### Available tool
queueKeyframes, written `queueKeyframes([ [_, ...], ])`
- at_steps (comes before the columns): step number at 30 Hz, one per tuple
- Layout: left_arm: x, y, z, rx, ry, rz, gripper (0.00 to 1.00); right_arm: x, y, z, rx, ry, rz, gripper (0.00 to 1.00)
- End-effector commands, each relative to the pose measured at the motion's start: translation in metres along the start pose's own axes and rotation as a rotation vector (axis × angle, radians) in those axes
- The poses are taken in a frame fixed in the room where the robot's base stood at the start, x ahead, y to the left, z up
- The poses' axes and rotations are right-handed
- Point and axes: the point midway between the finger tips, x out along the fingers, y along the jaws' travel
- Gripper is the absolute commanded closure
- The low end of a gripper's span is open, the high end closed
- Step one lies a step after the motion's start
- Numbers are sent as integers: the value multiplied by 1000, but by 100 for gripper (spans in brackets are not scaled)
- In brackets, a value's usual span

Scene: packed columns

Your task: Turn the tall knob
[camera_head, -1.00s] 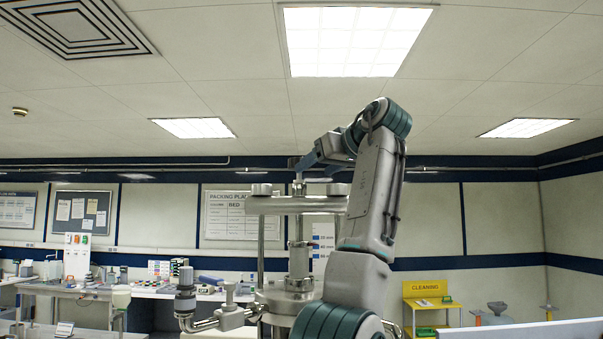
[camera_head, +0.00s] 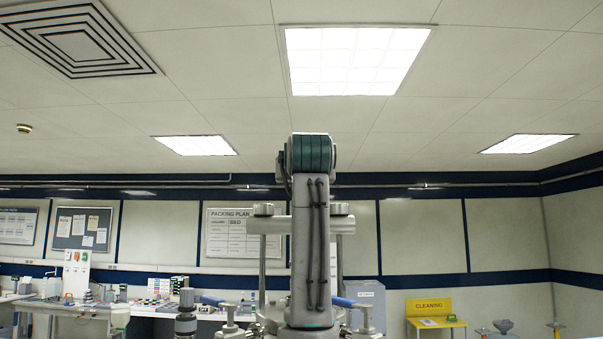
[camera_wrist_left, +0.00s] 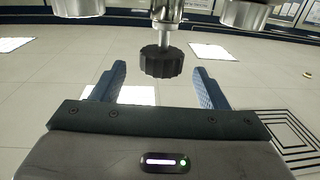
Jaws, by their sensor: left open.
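The tall knob (camera_wrist_left: 161,62) is a black, ribbed cap on a metal stem, seen in the left wrist view, where the ceiling lies at the bottom. My left gripper (camera_wrist_left: 158,68) is open, with one blue finger to each side of the knob in that picture. I see bare gaps between the knob and both fingers; whether the knob is within their depth I cannot tell. In the head view my left arm stands upright in front of the steel column frame (camera_head: 263,224) and hides the knob and the gripper. My right gripper is in neither view.
Two round steel caps (camera_wrist_left: 245,13) flank the knob stem. A bench with supplies (camera_head: 165,307) stands back left, and a yellow cleaning stand (camera_head: 430,308) back right. Above is open ceiling.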

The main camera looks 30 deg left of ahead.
Motion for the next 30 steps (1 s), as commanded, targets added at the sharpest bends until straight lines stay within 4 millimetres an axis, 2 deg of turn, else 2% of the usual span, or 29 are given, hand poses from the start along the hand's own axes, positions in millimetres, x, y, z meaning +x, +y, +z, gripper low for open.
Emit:
queueKeyframes([
  [1,10,-1,-6,1,-4,-3,33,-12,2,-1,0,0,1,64],
  [9,43,0,-2,0,-2,-2,33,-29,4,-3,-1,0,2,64],
  [20,48,0,0,-1,-1,-1,33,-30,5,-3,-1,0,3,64],
  [27,48,0,0,-2,-1,-1,77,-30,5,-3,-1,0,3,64],
  [30,48,0,0,-2,-1,-2,77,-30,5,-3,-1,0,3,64],
])
